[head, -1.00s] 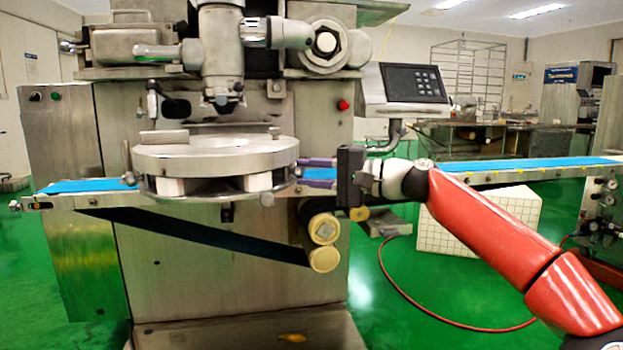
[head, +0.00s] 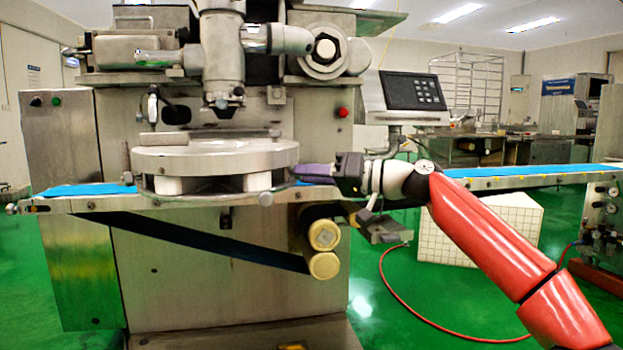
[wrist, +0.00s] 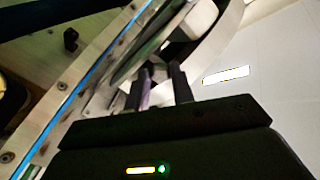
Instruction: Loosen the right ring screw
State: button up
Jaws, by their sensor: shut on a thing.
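The round metal ring (head: 215,158) sits level on the encrusting machine above the belt line, with pale blocks under it. My gripper (head: 298,171) reaches in from the right, its purple fingers at the ring's right edge. In the wrist view the two fingers (wrist: 161,88) point at the ring's edge, with a narrow gap and something pale between them. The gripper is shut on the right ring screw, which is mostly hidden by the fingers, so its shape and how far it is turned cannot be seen.
A blue conveyor belt (head: 535,172) runs behind my arm to the right. Cream rollers (head: 324,235) hang below the gripper. A control panel (head: 412,91) stands above it. The machine's nozzle head (head: 224,60) is over the ring.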

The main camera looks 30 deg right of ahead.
jog(key=shift+f+n, duration=0.1)
jog(key=shift+n, duration=1.4)
jog(key=o, duration=1)
jog(key=v, duration=0.7)
jog(key=shift+s+d, duration=0.3)
